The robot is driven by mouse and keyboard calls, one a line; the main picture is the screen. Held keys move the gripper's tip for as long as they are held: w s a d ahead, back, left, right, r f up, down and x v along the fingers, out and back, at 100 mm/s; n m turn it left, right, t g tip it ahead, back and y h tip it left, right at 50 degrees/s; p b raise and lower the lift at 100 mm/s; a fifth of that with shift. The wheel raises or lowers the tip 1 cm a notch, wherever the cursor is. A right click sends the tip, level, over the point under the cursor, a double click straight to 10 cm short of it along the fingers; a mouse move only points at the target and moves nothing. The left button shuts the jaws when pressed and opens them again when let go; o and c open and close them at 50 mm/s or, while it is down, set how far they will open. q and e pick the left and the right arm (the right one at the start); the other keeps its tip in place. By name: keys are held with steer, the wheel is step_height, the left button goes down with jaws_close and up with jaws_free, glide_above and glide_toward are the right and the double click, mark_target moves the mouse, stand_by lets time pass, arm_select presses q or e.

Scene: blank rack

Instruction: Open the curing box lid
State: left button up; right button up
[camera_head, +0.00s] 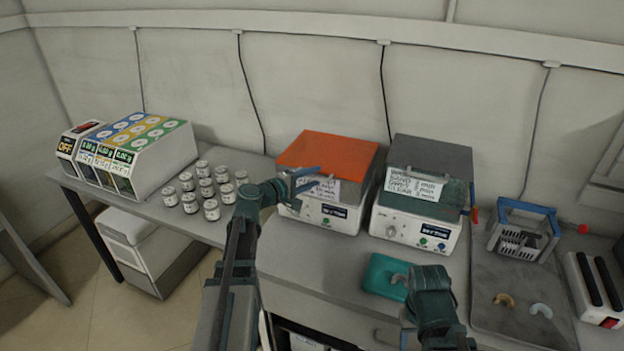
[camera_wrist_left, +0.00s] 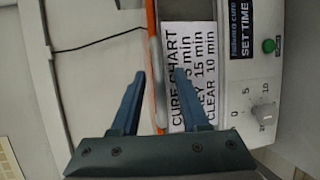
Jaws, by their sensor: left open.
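The curing box (camera_head: 339,218) is a white box with an orange lid (camera_head: 328,151), which lies shut. A cure chart label hangs at its front, and a dial and green button are on its face. My left gripper (camera_head: 306,180) is open at the box's front edge, near the label. In the left wrist view the open fingers (camera_wrist_left: 160,72) stand on either side of the orange lid edge (camera_wrist_left: 152,45), one over the cure chart (camera_wrist_left: 188,75). I cannot tell whether they touch it. My right arm shows at the lower right, but its fingers do not show.
A grey-lidded box (camera_head: 417,226) stands close on the right. Several small jars (camera_head: 212,210) and a dispenser rack (camera_head: 150,150) are on the left. A teal tray (camera_head: 379,278) lies in front, and a blue-handled rack (camera_head: 522,232) stands on the dark mat at right.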

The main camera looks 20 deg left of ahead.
arm_select(q)
jaws_close()
stand_by(1.4)
